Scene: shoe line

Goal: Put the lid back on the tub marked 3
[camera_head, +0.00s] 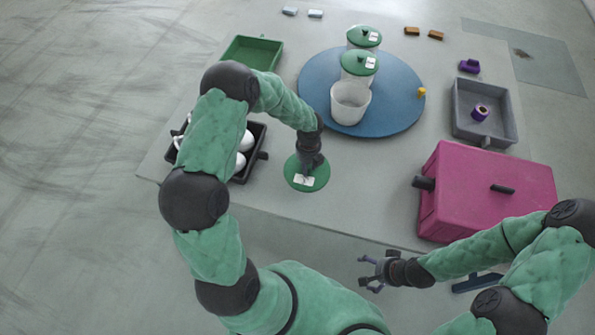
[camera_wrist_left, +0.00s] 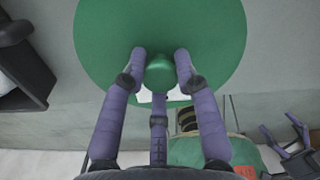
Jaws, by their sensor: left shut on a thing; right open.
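The round green lid (camera_head: 318,184) has a white label, too small to read, and a knob (camera_wrist_left: 160,70) that shows in the left wrist view. My left gripper (camera_head: 308,165) is shut on the knob, fingers on both sides of it. The lid is over the front of the table; I cannot tell if it touches it. A white tub without a lid (camera_head: 350,104) stands on the front of the blue round disc (camera_head: 402,95). Any mark on it is not visible. My right gripper (camera_head: 366,272) is open and empty in front of the table.
Two tubs with green lids (camera_head: 359,63) (camera_head: 363,38) stand behind the open tub. A black tray of white items (camera_head: 262,140) and a green tray (camera_head: 252,52) are left. A pink box (camera_head: 480,195) and grey tray (camera_head: 508,115) are right. Small blocks lie behind.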

